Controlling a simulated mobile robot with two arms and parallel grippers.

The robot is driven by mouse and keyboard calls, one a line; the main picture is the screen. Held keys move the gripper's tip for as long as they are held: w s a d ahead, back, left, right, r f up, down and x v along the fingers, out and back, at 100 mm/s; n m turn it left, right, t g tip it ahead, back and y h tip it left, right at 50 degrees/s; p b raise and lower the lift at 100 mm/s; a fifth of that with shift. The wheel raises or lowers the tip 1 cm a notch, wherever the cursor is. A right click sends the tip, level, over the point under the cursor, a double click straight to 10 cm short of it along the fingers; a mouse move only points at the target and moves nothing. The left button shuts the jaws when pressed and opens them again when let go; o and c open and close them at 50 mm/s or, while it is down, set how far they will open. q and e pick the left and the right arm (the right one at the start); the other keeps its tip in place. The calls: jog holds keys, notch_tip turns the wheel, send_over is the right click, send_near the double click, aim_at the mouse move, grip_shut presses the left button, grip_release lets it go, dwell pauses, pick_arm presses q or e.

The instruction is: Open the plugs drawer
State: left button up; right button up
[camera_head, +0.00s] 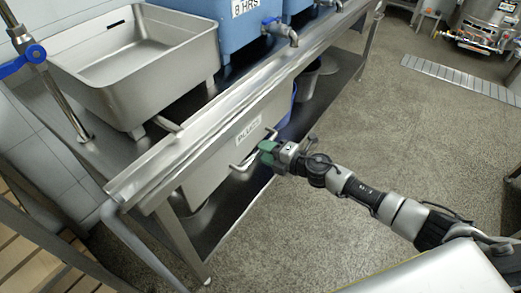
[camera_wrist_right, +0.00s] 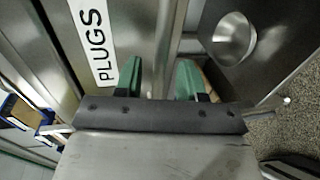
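The plugs drawer (camera_head: 217,158) is a grey metal front under the steel bench, with a white PLUGS label (camera_head: 249,131) that also shows in the right wrist view (camera_wrist_right: 97,42). It appears shut. Its bar handle (camera_head: 238,167) sticks out below the label and is partly hidden by my gripper. My right gripper (camera_head: 266,152) is at the handle, in front of the drawer. In the right wrist view its green fingers (camera_wrist_right: 159,80) are apart. My left gripper is not in view.
A steel sink (camera_head: 140,60) and blue tanks (camera_head: 215,22) with taps stand on the bench. A lower shelf (camera_head: 225,225) runs beneath, with a metal pot (camera_head: 308,80) on it. The speckled floor (camera_head: 420,130) to the right is mostly clear. A wooden slatted surface (camera_head: 30,265) is at lower left.

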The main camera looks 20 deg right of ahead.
jog(key=shift+x, duration=1.25)
grip_shut()
